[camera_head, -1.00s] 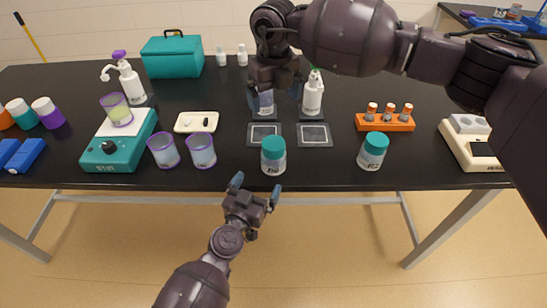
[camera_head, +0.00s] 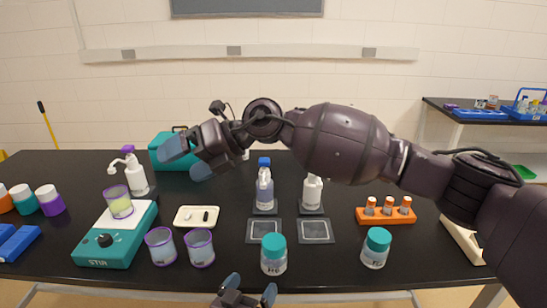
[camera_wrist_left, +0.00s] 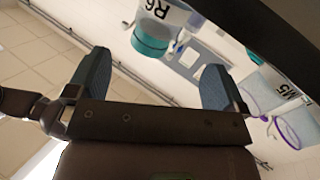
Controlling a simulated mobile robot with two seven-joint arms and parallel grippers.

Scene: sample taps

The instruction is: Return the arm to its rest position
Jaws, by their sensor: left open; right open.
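My right gripper (camera_head: 186,158) is open and empty, raised above the table near the teal case, with its arm crossing in from the right. My left gripper (camera_head: 244,292) is open at the bottom edge, in front of the table; only its fingertips and a bit of its body show. In the left wrist view its two fingers (camera_wrist_left: 155,80) stand wide apart with nothing between them. A teal-capped jar labelled R6 (camera_wrist_left: 161,26) shows beyond them. A blue-topped bottle (camera_head: 265,192) and a white bottle (camera_head: 312,192) stand upright on dark pads, apart from both grippers.
Two teal-capped jars (camera_head: 273,257) (camera_head: 375,250) and two purple-rimmed cups (camera_head: 161,247) (camera_head: 199,249) stand near the front edge. A teal stirrer (camera_head: 110,250) is left, an orange vial rack (camera_head: 385,216) right. The teal case (camera_head: 168,152) and pump bottle (camera_head: 134,178) stand behind.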

